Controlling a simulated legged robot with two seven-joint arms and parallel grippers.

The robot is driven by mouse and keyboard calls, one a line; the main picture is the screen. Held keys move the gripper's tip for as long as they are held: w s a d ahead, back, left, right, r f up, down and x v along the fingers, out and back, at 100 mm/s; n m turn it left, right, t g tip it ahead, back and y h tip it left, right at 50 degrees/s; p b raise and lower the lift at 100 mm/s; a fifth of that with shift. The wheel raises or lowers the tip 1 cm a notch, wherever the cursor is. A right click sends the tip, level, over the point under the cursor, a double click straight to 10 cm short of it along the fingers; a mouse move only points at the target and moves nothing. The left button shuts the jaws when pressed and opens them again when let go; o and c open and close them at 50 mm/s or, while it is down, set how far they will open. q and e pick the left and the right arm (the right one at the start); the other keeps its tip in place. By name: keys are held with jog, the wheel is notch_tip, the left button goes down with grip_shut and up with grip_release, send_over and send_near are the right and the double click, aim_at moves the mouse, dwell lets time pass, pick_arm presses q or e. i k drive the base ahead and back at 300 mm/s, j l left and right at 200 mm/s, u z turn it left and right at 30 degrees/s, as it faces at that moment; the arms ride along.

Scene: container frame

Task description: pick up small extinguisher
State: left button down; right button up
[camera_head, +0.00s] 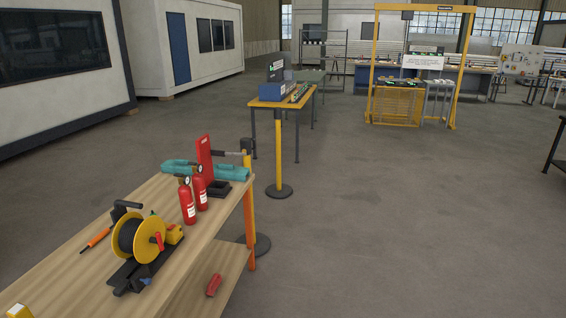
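Two small red fire extinguishers stand upright, close together, on the far part of a wooden workbench (75,260) at the lower left. The nearer extinguisher (187,203) has a white label and a dark top. The other extinguisher (200,190) is just behind it to the right and partly covered by it. A red upright stand (205,150) on a dark base rises behind them. Neither of my grippers is in view, and nothing is seen touching the extinguishers.
A yellow cable reel (128,236), an orange-handled tool (97,238) and a teal tool (232,172) lie on the workbench. A yellow post (279,155) stands beyond it, before a yellow-topped table (270,103). Open floor (400,220) lies to the right.

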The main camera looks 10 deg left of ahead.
aim_at(197, 179)
jog(key=i+u, duration=0.1)
jog(key=i, duration=0.7)
jog(key=i+l+u, duration=0.1)
jog(key=i, duration=0.7)
jog(key=i+u, duration=0.4)
jog(key=i+l+u, duration=0.15)
jog(key=i+u, duration=0.3)
jog(key=k, duration=0.1)
